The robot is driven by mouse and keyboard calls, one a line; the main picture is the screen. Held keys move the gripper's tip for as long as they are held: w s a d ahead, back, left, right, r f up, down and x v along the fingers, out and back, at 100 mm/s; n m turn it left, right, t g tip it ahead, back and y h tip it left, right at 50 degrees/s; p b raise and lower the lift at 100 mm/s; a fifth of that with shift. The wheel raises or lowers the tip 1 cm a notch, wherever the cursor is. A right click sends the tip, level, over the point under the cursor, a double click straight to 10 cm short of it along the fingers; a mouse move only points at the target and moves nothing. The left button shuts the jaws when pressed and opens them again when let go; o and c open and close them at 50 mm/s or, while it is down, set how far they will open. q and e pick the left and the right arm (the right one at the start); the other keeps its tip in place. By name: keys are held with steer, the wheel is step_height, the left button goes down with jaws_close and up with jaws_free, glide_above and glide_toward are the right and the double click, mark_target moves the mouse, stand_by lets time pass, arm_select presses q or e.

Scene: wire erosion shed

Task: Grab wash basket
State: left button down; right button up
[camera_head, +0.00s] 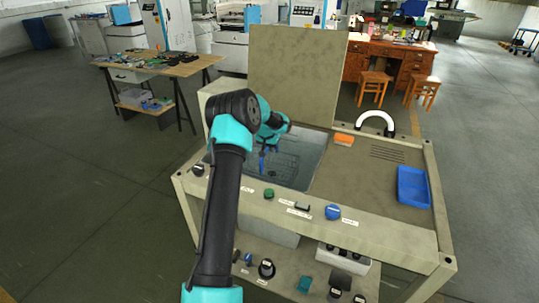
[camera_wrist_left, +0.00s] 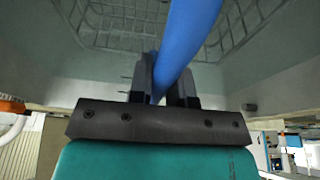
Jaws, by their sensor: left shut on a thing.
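The wash basket (camera_head: 287,166) is a grey wire mesh basket down in the open tank of the bench. Its mesh (camera_wrist_left: 112,22) fills the top of the left wrist view. A blue handle (camera_wrist_left: 190,32) runs up between the two dark fingers of my left gripper (camera_wrist_left: 166,84), which is shut on it. In the head view my left gripper (camera_head: 263,157) is over the left part of the tank, with a bit of blue at its fingers. My own arm hides the tank's left side. My right gripper is not in view.
The tank's raised lid (camera_head: 296,75) stands behind it. On the bench top to the right are an orange block (camera_head: 344,139), a white curved spout (camera_head: 376,120) and a blue tray (camera_head: 413,187). Knobs, including a blue one (camera_head: 332,212), line the front edge.

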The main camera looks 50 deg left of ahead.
arm_select(q)
step_height(320, 180, up, 6)
steer(key=shift+r, duration=0.1)
stand_by(0.8)
